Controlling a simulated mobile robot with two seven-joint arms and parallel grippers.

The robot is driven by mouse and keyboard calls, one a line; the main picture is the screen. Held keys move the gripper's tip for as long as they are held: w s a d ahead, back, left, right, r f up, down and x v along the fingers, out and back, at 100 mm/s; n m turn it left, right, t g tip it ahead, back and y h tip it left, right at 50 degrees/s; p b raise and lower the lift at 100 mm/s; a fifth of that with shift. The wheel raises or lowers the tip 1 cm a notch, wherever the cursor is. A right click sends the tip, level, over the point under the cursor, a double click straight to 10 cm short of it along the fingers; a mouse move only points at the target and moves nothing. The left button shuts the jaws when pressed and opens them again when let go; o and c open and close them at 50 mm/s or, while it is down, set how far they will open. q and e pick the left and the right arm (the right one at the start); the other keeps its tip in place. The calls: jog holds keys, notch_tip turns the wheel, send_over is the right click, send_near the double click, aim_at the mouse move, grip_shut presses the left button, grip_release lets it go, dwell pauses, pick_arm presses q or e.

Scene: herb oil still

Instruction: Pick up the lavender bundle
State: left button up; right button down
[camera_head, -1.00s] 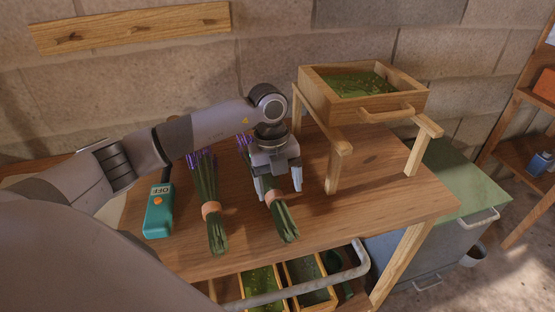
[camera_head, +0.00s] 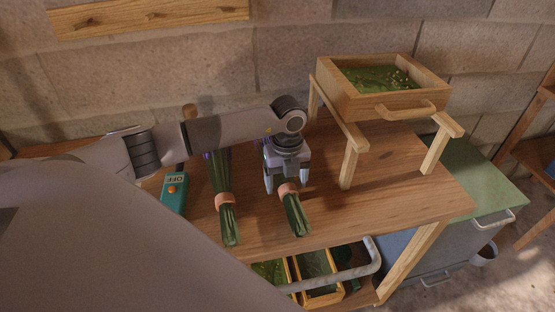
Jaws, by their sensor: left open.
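Two lavender bundles lie on the wooden table (camera_head: 390,205), each with green stems and a tan band. The right bundle (camera_head: 295,214) lies under my left gripper (camera_head: 286,186), its stem end pointing toward the front edge. The gripper points down with its fingers open, one on each side of this bundle near its band. Whether the fingers touch it I cannot tell. The left bundle (camera_head: 226,215) lies apart from the gripper, and my arm covers its flower end. The flowers of the right bundle are mostly hidden. My right gripper is not in view.
A teal switch box (camera_head: 174,193) marked OFF lies at the left. A wooden drawer box (camera_head: 384,88) with green contents stands on a wooden stand at the right. Green-filled trays (camera_head: 318,272) sit below the front edge. A green-topped cabinet (camera_head: 478,183) stands at the right.

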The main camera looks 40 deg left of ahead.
pick_arm(q)
jog(key=c, duration=0.9)
jog(key=shift+c, duration=0.2)
jog(key=shift+r, duration=0.2)
